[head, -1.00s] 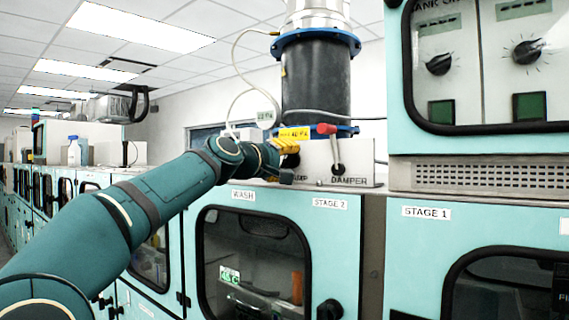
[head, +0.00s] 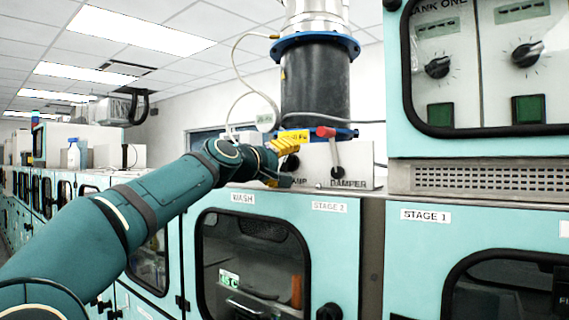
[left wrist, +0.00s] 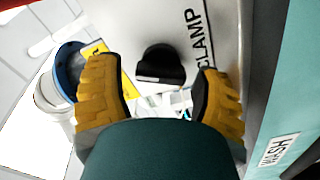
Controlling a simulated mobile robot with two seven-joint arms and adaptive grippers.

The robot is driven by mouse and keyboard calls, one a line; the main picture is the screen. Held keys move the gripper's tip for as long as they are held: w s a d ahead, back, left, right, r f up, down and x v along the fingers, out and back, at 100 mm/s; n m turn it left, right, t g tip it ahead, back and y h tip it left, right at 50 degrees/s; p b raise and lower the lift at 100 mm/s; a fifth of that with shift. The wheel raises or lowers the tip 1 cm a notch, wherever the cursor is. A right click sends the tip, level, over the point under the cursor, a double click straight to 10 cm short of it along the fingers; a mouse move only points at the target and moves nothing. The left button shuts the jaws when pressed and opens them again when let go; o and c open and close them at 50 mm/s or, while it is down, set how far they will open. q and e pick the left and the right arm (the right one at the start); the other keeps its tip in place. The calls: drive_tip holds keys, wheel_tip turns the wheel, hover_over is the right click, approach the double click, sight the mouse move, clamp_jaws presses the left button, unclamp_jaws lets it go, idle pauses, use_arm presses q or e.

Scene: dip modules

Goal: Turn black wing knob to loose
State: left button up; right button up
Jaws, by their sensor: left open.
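The black wing knob (left wrist: 160,66) sits on a pale panel beside the word CLAMP in the left wrist view. In the head view the knob (head: 290,162) shows partly behind my gripper, on the panel under the dark cylinder. My left gripper (head: 283,160) is open in front of this panel. In the left wrist view its yellow ribbed fingers (left wrist: 157,82) stand on either side of the knob, with gaps on both sides. I cannot tell how far the fingertips are from the panel. My right gripper is not in view.
The dark cylinder (head: 315,85) rises behind. Teal cabinets (head: 345,235) lie below, with a taller one at right.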

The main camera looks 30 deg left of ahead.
use_arm(q)
drive_tip(key=s, duration=0.8)
drive_tip(key=shift+a, duration=0.25)
